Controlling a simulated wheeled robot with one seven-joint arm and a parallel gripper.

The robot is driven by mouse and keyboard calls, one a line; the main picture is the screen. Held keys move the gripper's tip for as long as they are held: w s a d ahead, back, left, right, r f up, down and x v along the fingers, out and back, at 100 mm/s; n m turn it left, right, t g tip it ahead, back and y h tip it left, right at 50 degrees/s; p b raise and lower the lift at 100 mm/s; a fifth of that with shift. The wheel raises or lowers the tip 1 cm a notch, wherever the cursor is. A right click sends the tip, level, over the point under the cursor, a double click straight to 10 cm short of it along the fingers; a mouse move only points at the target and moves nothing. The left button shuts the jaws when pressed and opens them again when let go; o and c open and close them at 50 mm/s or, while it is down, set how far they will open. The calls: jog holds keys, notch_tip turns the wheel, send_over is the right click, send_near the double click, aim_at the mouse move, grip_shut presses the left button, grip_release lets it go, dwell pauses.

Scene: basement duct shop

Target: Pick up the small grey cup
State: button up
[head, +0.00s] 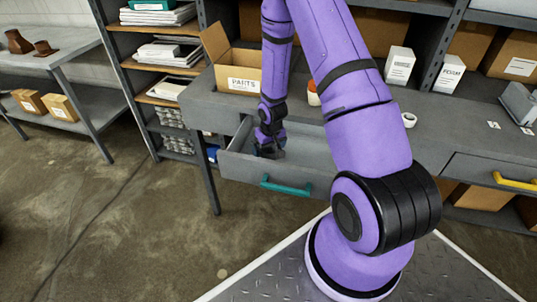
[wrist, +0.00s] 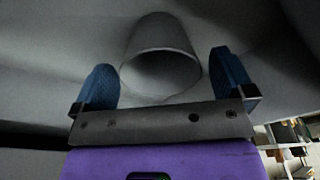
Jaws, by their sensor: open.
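The small grey cup (wrist: 160,32) is in the wrist view, its open mouth towards the camera. It sits between the two blue finger pads of my gripper (wrist: 165,62), with a gap on each side. My gripper is open and not closed on the cup. In the head view my gripper (head: 268,151) reaches down into the open grey drawer (head: 233,166) with the teal handle. I cannot make out the cup in the head view; my gripper or the drawer front hides it.
An open cardboard parts box (head: 243,86) stands on the workbench (head: 205,106) behind the drawer. The drawer's front wall and sides are close around my gripper. A white tape roll (head: 409,120) lies on the bench. A drawer with a yellow handle (head: 513,181) is at right.

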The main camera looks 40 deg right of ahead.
jog(key=shift+f, duration=0.3)
jog(key=c, duration=0.9)
jog(key=shift+r, duration=0.2)
